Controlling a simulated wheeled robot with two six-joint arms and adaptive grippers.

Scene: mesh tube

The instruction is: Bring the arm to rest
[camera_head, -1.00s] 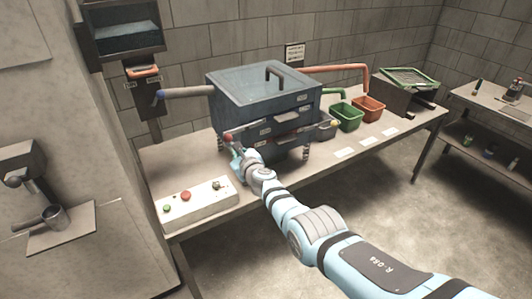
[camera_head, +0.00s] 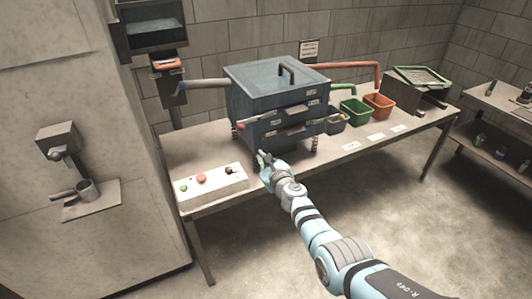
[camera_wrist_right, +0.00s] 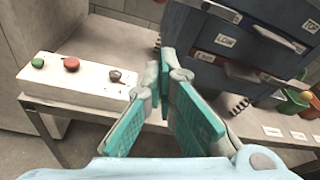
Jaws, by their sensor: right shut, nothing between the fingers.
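My right arm reaches in from the lower right of the head view. Its gripper (camera_head: 264,160) is near the table's front edge, just in front of the dark blue machine (camera_head: 268,88). In the right wrist view the gripper (camera_wrist_right: 164,62) has teal finger pads and is shut with nothing between its fingers. It is apart from the machine's front (camera_wrist_right: 225,45), which fills the upper right there. My left gripper is not in view.
A white control box (camera_head: 210,182) with green and red buttons stands left of the gripper on the table (camera_head: 345,150). A green bin (camera_head: 355,112) and an orange bin (camera_head: 379,106) stand right of the machine. The floor (camera_head: 430,220) in front is clear.

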